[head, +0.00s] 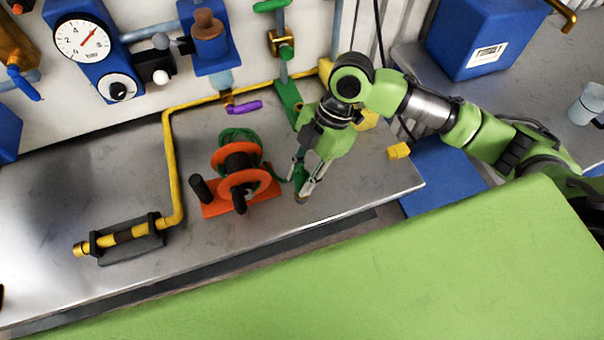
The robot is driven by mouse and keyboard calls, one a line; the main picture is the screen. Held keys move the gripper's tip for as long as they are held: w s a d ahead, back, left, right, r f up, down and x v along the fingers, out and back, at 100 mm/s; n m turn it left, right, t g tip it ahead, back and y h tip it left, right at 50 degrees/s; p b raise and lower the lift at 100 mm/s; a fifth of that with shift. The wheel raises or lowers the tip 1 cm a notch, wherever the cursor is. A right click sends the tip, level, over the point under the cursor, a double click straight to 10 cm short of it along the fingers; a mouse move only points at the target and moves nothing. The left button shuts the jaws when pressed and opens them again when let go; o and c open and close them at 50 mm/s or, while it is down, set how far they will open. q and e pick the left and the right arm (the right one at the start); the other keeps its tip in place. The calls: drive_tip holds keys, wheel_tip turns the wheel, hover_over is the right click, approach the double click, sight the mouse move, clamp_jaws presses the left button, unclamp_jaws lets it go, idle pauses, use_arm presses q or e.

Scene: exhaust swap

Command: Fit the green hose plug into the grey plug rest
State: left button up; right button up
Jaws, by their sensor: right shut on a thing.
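My right gripper (301,183) points down over the grey bench, just right of the hose reel. It is shut on the green hose plug (300,172), which shows partly between its fingers. The green hose runs from the plug left to the orange reel (238,178). I cannot clearly make out the grey plug rest; the gripper may hide it. Whether the plug touches the bench or a rest cannot be told. My left gripper is not in view.
A dark bracket holding a yellow pipe end (124,236) sits at the left of the metal bench (60,200). A yellow block (398,150) lies right of the gripper. Valves and a gauge (82,40) line the back wall. The bench between bracket and reel is mostly clear.

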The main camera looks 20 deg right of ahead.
drive_tip(key=shift+f+b, duration=0.3)
drive_tip(key=shift+f, duration=0.7)
drive_tip(key=o, duration=1.2)
drive_tip(key=shift+r, duration=0.1)
drive_tip(key=shift+d+r, duration=0.1)
drive_tip(key=shift+r, duration=0.1)
drive_tip(key=v, duration=1.1)
drive_tip(key=shift+w+d+r, duration=0.1)
drive_tip(key=shift+d+r, duration=0.05)
drive_tip(key=shift+r, duration=0.05)
